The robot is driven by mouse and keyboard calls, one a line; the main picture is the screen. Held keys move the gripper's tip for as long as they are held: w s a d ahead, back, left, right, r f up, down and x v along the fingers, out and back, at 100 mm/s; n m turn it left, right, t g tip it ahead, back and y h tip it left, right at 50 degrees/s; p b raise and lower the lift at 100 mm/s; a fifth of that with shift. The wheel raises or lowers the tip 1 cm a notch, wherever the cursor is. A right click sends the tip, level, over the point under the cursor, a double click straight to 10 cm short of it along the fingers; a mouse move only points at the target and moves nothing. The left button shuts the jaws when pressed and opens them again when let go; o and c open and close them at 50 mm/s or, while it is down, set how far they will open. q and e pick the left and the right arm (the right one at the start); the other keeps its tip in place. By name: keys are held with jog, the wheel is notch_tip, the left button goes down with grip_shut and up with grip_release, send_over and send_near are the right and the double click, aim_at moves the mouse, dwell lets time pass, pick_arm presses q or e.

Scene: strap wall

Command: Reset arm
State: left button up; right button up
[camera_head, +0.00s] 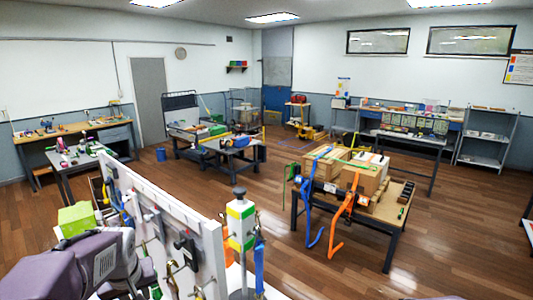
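My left arm (75,268), in purple and grey, comes in at the bottom left of the head view, beside a white upright panel (165,215). I cannot make out the fingers of its gripper. My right arm and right gripper do not show. The panel carries several tools, hooks and small parts. A post with a white and green block (241,222) stands at its near right end.
A dark-legged table (360,222) holds cardboard boxes (362,178), with a blue strap (308,205) and an orange strap (345,212) hanging over its front. A lime-green box (76,218) sits left of the panel. Open wooden floor lies between the panel and table.

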pick_arm(q)
jog(key=s+d+f+m+b, duration=0.2)
jog(key=s+d+f, duration=0.2)
jog(key=f, duration=0.3)
jog(key=s+d+f+m+g+h+b, duration=0.1)
jog(key=s+d+f+m+b, duration=0.1)
jog(key=f, duration=0.5)
jog(key=s+d+f+m+g+h+b, duration=0.1)
jog(key=s+d+f+b, duration=0.3)
jog(key=d+f, duration=0.4)
jog(key=shift+s+m, duration=0.5)
jog(key=shift+s, duration=0.4)
jog(key=o, duration=0.6)
jog(key=shift+s, duration=0.15)
jog(key=shift+s+r, duration=0.1)
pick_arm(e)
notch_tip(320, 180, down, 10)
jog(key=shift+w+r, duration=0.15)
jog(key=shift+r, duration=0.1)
